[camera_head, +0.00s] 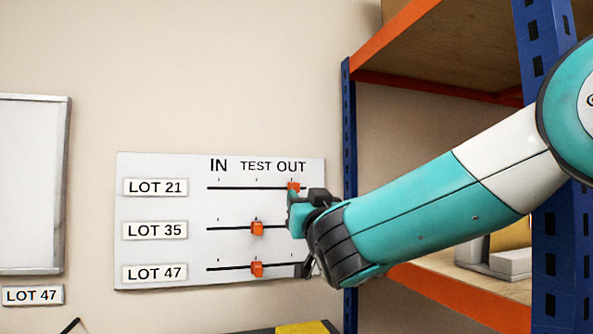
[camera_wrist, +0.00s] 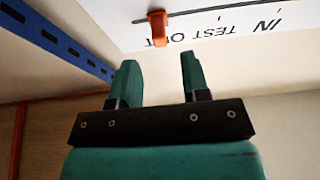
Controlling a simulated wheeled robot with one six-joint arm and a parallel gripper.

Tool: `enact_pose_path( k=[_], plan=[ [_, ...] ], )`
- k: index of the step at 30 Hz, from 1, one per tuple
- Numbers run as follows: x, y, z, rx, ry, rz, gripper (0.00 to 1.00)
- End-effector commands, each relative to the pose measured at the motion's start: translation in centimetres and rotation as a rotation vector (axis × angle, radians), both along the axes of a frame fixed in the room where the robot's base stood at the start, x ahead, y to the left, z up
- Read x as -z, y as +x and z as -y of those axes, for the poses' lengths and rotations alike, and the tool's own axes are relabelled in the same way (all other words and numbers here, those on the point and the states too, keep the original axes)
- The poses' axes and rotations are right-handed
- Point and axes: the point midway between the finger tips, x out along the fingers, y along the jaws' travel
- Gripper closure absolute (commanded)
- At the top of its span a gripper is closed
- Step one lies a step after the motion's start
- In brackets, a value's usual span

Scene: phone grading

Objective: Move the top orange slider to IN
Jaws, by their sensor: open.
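The white slider board (camera_head: 160,258) hangs on the wall with columns IN, TEST and OUT and rows LOT 21, LOT 35 and LOT 47. The top orange slider (camera_head: 293,187) is in the LOT 21 row under OUT, partly hidden by my gripper in the head view. It also shows in the wrist view (camera_wrist: 158,25), beyond my fingertips. The middle orange slider (camera_head: 257,229) and the bottom orange slider (camera_head: 257,269) are both at TEST. My gripper (camera_wrist: 158,70) is open and empty, with the top slider apart from the fingers and roughly in line with the gap between them.
A shelf rack with blue posts (camera_head: 349,130) and orange beams (camera_head: 400,40) stands right of the board, close to my arm. A whiteboard (camera_head: 30,180) hangs at the left, above a LOT 47 label (camera_head: 33,295).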

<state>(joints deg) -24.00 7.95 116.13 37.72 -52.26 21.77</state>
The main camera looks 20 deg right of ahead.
Motion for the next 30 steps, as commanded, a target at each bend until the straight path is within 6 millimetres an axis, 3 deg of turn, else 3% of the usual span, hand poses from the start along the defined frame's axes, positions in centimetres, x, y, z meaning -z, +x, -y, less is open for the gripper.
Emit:
enact_pose_path(
  k=[1,9,22,27,30],
  plan=[
    [-1.1,1.1,0.1,0.004,-0.002,-0.002,0.57],
    [-2.3,4.9,0.0,0.0,-0.001,-0.002,0.57],
    [-2.3,5.8,0.0,0.0,-0.001,-0.001,0.57],
    [-2.3,5.8,0.0,0.0,-0.001,-0.001,0.96],
    [-2.3,5.8,0.0,0.0,-0.001,-0.001,1.0]
  ],
)
